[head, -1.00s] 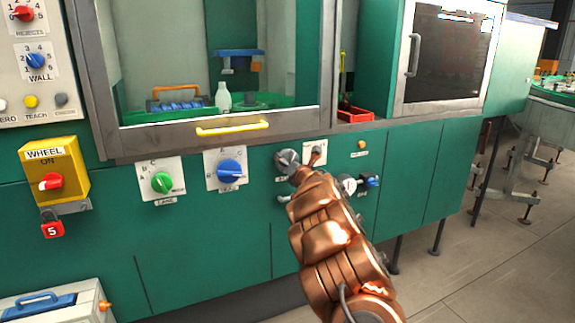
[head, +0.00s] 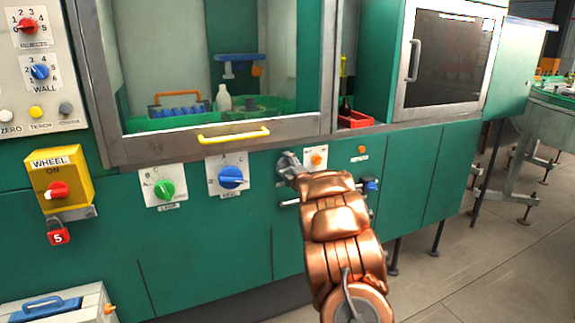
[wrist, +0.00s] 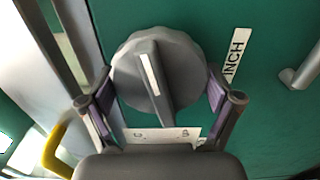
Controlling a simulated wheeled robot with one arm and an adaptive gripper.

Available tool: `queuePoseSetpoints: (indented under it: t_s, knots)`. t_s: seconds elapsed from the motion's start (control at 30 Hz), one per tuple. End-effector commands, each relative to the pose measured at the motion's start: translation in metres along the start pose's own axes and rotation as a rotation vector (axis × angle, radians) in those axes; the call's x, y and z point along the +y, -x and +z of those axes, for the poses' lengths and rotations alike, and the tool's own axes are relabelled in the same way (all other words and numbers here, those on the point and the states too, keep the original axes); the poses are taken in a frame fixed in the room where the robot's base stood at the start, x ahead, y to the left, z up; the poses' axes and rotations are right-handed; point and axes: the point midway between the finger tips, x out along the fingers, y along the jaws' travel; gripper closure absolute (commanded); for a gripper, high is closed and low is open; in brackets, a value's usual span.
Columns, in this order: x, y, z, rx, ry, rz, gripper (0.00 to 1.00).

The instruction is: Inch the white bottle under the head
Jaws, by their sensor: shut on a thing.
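The white bottle (head: 223,98) stands upright behind the window, on the green wheel inside the machine. The blue head (head: 240,58) hangs higher on the back wall, above and slightly right of the bottle in the picture. How far apart they are in depth I cannot tell. My gripper (wrist: 160,98) is shut on a round grey knob (wrist: 172,72) with a white pointer line, beside a label reading INCH (wrist: 235,55). In the head view the knob (head: 287,160) is at my gripper's end, partly hidden by my arm. The bottle does not show in the wrist view.
A green knob (head: 164,190) and a blue knob (head: 231,177) are left of my gripper. A yellow WHEEL switch box (head: 75,185) and red padlock (head: 58,232) are farther left. A yellow handle (head: 233,134) crosses below the window. An orange button (head: 316,157) is close right.

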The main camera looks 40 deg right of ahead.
Motion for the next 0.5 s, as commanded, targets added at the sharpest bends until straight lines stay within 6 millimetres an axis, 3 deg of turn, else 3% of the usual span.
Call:
queuePoseSetpoints:
  t_s: [0.5]
  knots:
    - [0.0034,-0.0006,-0.0008,0.002,-0.473,-0.002,0.45]
